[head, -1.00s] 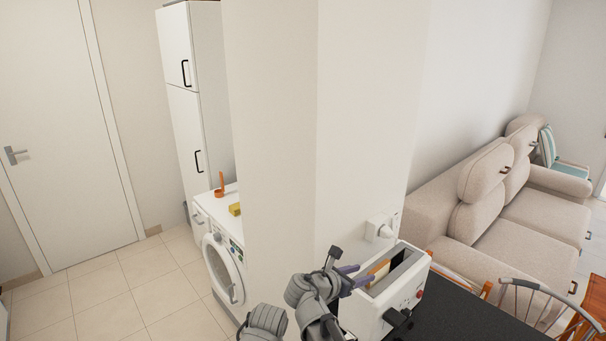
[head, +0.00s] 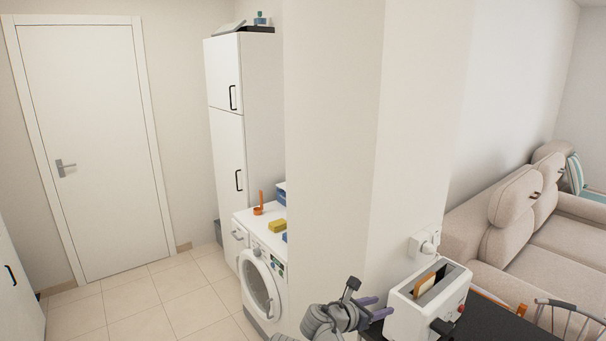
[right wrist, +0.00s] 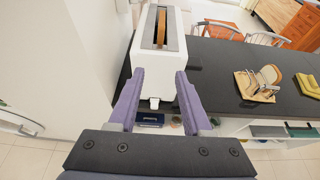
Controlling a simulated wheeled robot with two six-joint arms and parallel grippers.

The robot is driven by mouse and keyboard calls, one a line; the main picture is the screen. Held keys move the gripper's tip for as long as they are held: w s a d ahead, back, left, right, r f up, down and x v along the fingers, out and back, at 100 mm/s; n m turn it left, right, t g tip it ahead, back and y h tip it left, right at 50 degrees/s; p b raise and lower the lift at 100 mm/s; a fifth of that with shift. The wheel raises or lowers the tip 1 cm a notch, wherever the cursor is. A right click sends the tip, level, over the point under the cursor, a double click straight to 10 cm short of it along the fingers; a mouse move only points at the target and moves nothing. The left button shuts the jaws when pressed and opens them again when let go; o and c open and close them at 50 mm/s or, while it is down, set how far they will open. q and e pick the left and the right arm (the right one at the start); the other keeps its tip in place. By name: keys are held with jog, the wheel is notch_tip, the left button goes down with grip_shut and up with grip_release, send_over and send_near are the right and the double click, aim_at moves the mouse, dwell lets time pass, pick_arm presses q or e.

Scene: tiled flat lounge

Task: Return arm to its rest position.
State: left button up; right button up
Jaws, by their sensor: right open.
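My right arm comes in at the bottom of the head view, with its right gripper (head: 374,306) just left of the white toaster (head: 425,298). In the right wrist view the two purple fingers (right wrist: 160,80) are spread apart with nothing held between them. The toaster (right wrist: 158,50) lies ahead of and between the fingertips, with a lever at its near end. A brown bread slice (head: 424,285) stands in its slot. I cannot tell if a finger touches the toaster. My left gripper is not in view.
The toaster stands on a dark counter (right wrist: 225,70), beside a wall pillar (head: 335,150). A wooden stand (right wrist: 255,85) and a yellow item (right wrist: 297,103) are farther along the counter. A washing machine (head: 262,285) is behind the pillar; tiled floor (head: 150,305) is clear at left.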

jog(key=s+d+f+m+g+y, duration=0.2)
jog(key=s+f+m+g+y, duration=0.3)
jog(key=s+f+m, duration=0.7)
jog(key=s+a+f+m+g+y, duration=0.1)
jog(key=s+a+m+y, duration=0.1)
jog(key=s+a+m, duration=0.2)
jog(key=s+a+f+m+g+y, duration=0.1)
jog(key=s+a+m, duration=0.3)
jog(key=a, duration=0.7)
jog(key=shift+s+a+m+g+y, duration=0.25)
jog(key=shift+a+m+g+y, duration=0.05)
jog(key=shift+m+g+y, duration=0.45)
jog(key=shift+f, duration=0.1)
dwell(0.9)
